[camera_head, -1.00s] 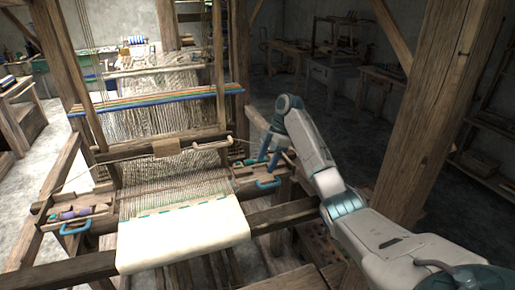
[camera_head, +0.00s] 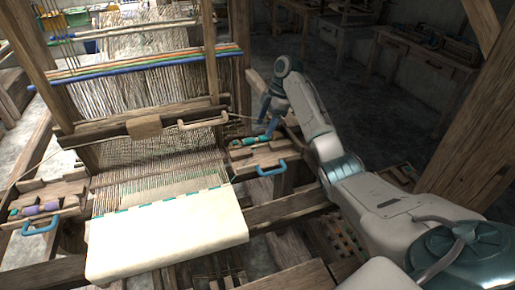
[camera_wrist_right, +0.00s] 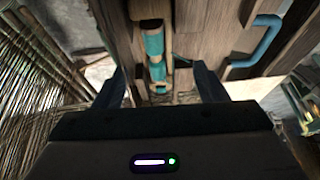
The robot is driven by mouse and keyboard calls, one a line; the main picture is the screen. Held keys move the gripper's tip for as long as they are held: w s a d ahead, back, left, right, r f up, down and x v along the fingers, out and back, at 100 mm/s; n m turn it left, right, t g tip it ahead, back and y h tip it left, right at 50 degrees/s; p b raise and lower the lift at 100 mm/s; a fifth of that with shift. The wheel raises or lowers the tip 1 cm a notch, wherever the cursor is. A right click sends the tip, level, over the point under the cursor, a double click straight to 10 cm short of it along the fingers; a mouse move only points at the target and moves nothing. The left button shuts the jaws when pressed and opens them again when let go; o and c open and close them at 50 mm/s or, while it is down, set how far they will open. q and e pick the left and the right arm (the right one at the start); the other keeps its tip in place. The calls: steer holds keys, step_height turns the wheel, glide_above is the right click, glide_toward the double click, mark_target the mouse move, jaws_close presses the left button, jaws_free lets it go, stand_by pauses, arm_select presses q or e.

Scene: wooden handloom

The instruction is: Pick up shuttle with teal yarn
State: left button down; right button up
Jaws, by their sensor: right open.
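The shuttle with teal yarn (camera_head: 243,142) lies in the wooden box (camera_head: 262,159) on the right side of the loom. In the right wrist view the shuttle (camera_wrist_right: 154,44) is a pale wooden piece with teal windings, lying lengthwise ahead of the jaws. My right gripper (camera_head: 267,118) is above and just right of the shuttle in the head view. In the wrist view its two dark fingers (camera_wrist_right: 160,82) are spread, one on each side of the shuttle's line, with nothing between them held. My left gripper is out of view.
A blue handle (camera_head: 272,169) sticks out from the right box, close to the gripper; it also shows in the wrist view (camera_wrist_right: 262,42). Warp threads (camera_head: 160,165) and white cloth (camera_head: 165,235) lie left. A purple-yarn shuttle (camera_head: 42,209) sits in the left box.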

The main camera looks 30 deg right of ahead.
mark_target(260, 137)
steer(key=shift+p+x, duration=0.85)
steer(key=shift+x, duration=0.25)
steer(key=x, duration=0.2)
steer(key=p+x, duration=0.1)
steer(key=shift+w+d+f, duration=0.15)
steer(key=shift+d+f, duration=0.05)
steer(key=shift+f, duration=0.15)
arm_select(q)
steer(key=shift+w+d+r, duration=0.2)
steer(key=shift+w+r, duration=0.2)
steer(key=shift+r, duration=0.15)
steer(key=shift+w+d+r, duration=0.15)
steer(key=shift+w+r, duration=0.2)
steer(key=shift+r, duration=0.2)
arm_select(e)
steer(key=c, duration=1.1)
steer(key=shift+c, duration=0.2)
